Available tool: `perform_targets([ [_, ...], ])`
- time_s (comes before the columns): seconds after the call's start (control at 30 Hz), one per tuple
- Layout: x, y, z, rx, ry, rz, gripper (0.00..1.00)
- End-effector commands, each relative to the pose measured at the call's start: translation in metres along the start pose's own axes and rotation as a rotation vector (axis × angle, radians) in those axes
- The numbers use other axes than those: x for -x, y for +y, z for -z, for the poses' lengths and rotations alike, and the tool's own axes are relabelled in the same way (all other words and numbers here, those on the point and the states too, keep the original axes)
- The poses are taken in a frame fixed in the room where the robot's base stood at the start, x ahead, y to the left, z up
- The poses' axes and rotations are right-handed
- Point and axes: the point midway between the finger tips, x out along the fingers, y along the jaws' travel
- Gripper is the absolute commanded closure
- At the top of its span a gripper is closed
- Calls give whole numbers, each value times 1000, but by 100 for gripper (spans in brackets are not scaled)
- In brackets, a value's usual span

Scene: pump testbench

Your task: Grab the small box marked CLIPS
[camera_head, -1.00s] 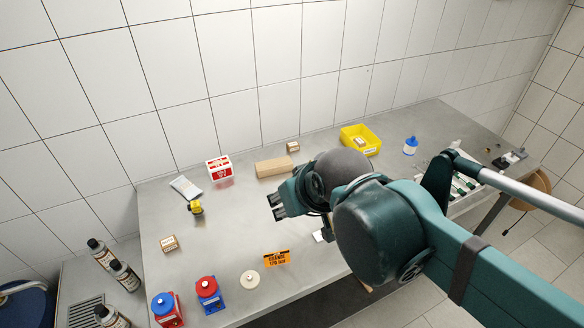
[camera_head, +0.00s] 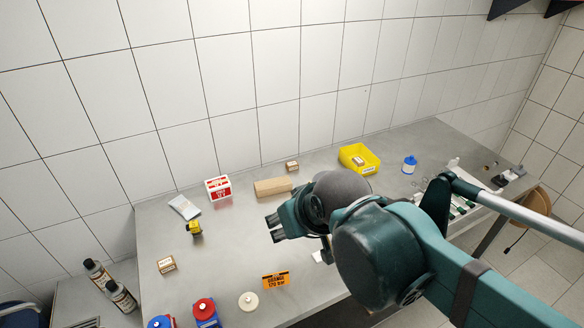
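Three small brown cardboard boxes with white labels are in view. One box (camera_head: 166,265) sits alone on the left of the grey table, one box (camera_head: 291,166) stands at the back near the wall, and one box (camera_head: 359,161) is inside the yellow bin (camera_head: 372,171). The print is too small to tell which is marked CLIPS. My gripper (camera_head: 272,228) is over the middle of the table, in front of the wooden block. Its two dark fingers point left, apart, with nothing visible between them. It is away from all three boxes.
A wooden block (camera_head: 272,187), a red-and-white box (camera_head: 218,188), a yellow item (camera_head: 194,229) and a white packet (camera_head: 184,207) lie around the table. An orange sign (camera_head: 275,281), a cream disc (camera_head: 248,302) and red-and-blue parts (camera_head: 205,312) are in front. A blue bottle (camera_head: 409,164) stands right.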

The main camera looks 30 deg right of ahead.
Motion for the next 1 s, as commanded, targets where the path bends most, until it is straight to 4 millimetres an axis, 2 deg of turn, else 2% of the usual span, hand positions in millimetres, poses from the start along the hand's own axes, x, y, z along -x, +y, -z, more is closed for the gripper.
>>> perform_targets([
  [0.27, 0, 0, 1, -2, -1, 0, 59],
  [0.47, 0, 2, 9, -20, -8, -5, 59],
  [0.67, -2, 7, 30, -69, -27, -17, 59],
  [1.0, -12, 20, 76, -184, -72, -50, 59],
])
